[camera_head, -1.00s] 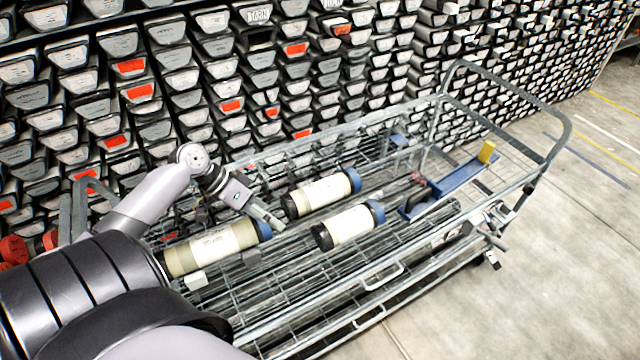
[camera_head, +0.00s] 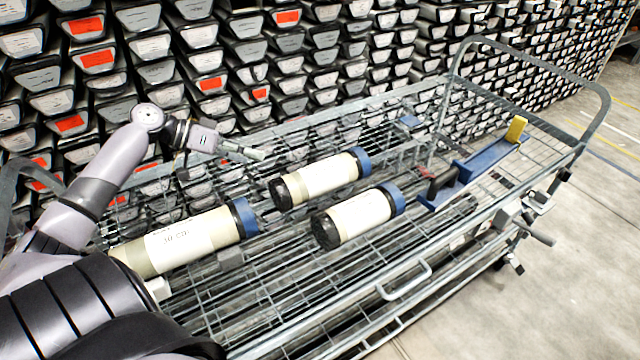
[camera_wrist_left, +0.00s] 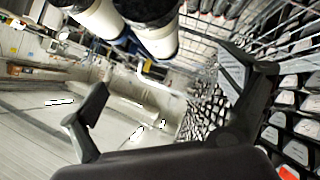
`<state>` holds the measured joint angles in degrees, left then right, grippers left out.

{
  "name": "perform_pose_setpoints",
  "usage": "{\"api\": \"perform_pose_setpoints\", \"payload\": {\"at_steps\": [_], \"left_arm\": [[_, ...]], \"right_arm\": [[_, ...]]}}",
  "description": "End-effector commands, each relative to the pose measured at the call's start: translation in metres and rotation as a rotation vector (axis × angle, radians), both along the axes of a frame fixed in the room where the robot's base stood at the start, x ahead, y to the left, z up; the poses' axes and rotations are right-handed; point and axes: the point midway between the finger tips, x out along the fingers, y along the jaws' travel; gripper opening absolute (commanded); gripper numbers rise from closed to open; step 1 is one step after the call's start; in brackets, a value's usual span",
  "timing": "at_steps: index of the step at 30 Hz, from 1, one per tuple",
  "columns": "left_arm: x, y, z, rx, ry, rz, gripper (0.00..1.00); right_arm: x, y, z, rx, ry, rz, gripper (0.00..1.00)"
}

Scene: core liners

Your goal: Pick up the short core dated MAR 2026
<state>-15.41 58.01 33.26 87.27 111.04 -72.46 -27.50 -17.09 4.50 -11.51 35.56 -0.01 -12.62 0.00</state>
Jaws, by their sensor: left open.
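Three cylindrical cores with cream labels, black ends and blue bands lie on a wire cart. The longest core (camera_head: 185,240) is at the left. A mid-length core (camera_head: 325,178) lies at the back centre, and the shortest-looking core (camera_head: 358,217) lies in front of it to the right. No date is readable on any label. My left gripper (camera_head: 250,153) is open and empty, above and left of the back core. In the left wrist view two cores (camera_wrist_left: 100,18) (camera_wrist_left: 155,35) show at the top, outside my open fingers (camera_wrist_left: 165,110). My right gripper is not seen.
The wire cart (camera_head: 300,310) has a raised tubular handle (camera_head: 598,110) at the right. A blue cradle (camera_head: 475,170) with a yellow end block lies at the cart's right end. Racks of core trays (camera_head: 290,65) stand close behind. Open floor (camera_head: 585,290) is at the right.

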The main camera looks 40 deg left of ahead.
Motion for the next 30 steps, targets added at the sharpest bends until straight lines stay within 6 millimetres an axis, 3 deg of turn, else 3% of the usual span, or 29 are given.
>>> {"api": "perform_pose_setpoints", "payload": {"at_steps": [15, 23, 30], "left_arm": [[0.062, -0.056, -0.045, -0.001, -0.001, 0.000, 0.95], [0.073, -0.066, -0.055, 0.000, 0.001, -0.001, 0.95], [0.095, -0.086, -0.071, -0.002, 0.000, 0.001, 0.95]], "right_arm": [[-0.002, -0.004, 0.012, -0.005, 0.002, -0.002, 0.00], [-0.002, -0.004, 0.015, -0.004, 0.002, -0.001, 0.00], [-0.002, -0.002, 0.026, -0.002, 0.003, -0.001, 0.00]]}}
